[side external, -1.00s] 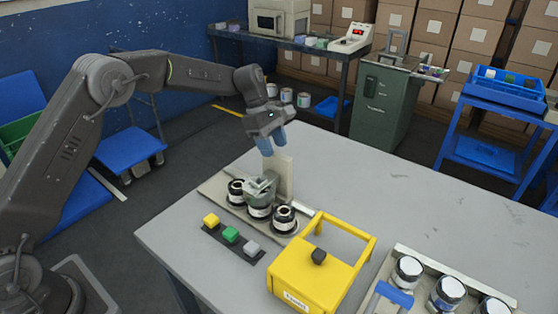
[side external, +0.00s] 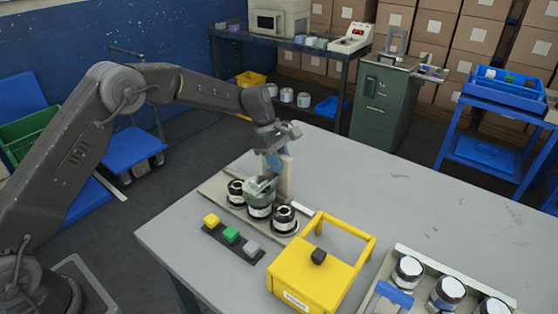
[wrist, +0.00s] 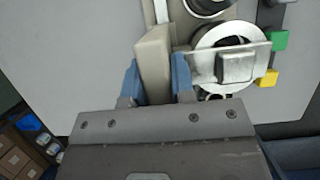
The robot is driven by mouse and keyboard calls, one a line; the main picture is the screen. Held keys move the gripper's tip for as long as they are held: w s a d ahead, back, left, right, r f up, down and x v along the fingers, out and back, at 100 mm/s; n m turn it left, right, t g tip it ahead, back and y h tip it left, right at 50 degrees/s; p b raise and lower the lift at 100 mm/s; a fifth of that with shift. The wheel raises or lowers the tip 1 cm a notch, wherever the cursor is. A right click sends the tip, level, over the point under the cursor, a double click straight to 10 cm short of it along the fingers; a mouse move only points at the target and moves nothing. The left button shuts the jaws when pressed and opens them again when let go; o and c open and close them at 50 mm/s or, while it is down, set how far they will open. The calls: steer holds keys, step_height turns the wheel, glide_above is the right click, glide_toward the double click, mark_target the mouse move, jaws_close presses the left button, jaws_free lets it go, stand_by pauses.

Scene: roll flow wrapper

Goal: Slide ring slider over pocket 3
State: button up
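The ring slider (side external: 262,188), a grey-green ring with a metal plate, sits around the middle of three dark rolls with white labels, on a pale rail base (side external: 216,187). The pockets' numbers are not readable. A tall beige block (side external: 287,180) stands upright beside the ring, on its far side. My gripper (side external: 276,160) is lowered over this block. In the wrist view the beige block (wrist: 154,62) stands between my two blue fingertips, with little or no gap. Whether they press on it is not clear. The ring (wrist: 228,38) and its plate (wrist: 228,65) lie right of the fingers.
A strip with yellow, green and grey buttons (side external: 232,235) lies in front of the rail. A yellow frame box with a black knob (side external: 318,257) stands close to its right. A tray (side external: 440,270) of white-lidded jars is at the front right. The table's back right is clear.

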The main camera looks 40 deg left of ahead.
jaws_close()
steer(key=d, duration=0.8)
steer(key=shift+d, duration=0.3)
steer(key=shift+o, duration=0.9)
jaws_free()
steer(key=shift+d, duration=0.1)
steer(key=o, duration=0.4)
steer(key=shift+a, duration=0.2)
steer(key=v, duration=1.2)
steer(key=shift+r, duration=0.15)
steer(key=shift+v, duration=0.8)
